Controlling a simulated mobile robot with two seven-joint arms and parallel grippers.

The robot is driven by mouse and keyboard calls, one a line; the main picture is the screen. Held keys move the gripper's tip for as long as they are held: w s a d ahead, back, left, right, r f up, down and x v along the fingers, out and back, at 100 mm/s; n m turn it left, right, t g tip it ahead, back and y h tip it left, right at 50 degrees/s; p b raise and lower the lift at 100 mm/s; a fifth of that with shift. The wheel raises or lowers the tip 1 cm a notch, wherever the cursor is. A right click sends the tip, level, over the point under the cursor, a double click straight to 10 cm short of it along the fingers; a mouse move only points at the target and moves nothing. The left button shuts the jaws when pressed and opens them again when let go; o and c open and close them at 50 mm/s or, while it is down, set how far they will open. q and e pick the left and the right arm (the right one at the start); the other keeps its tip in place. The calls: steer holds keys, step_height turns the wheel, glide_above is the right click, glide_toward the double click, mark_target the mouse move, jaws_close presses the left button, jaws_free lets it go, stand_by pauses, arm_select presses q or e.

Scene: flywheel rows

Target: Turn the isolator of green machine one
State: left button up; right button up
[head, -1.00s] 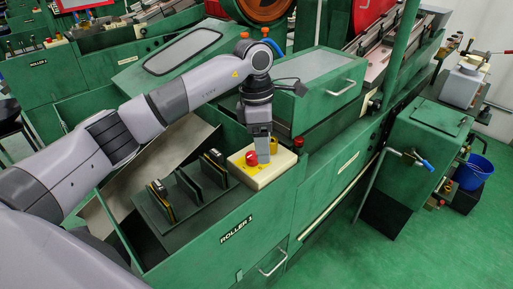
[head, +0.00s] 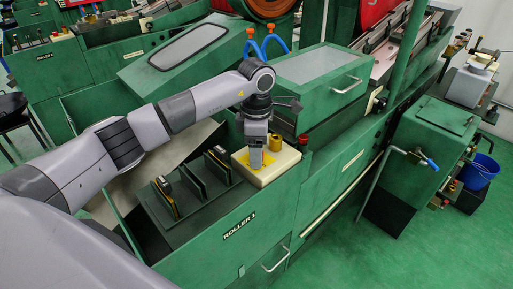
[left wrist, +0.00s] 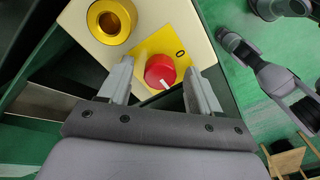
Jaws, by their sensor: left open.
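The isolator is a red round knob (left wrist: 160,71) with a white mark, on a yellow plate (left wrist: 173,47) that bears a "0". The plate sits on a cream box (head: 281,168) on top of the green machine labelled "ROLLER 1" (head: 239,226). My left gripper (head: 256,165) points down over the box. In the left wrist view its two open fingers (left wrist: 160,86) stand on either side of the knob, with a gap visible on both sides. In the head view the gripper hides the knob.
A gold ring-shaped fitting (left wrist: 109,22) sits on the same box beside the plate. Dark upright plates (head: 207,172) stand left of the box. Two blue hooked pieces (head: 264,45) rise behind my wrist.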

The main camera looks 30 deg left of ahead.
arm_select(q)
steer(key=c, duration=1)
steer(key=shift+c, duration=0.2)
steer(key=shift+n, duration=0.4)
steer(key=n, duration=0.3)
steer(key=shift+r+n, duration=0.1)
steer(key=shift+n, duration=0.3)
steer(key=n+p, duration=0.1)
steer(key=n, duration=0.3)
steer(key=shift+n, duration=0.3)
steer(key=n, duration=0.4)
steer(key=shift+p, duration=0.3)
steer(key=n, duration=0.4)
steer(key=shift+p, duration=0.4)
steer(key=shift+n, duration=0.5)
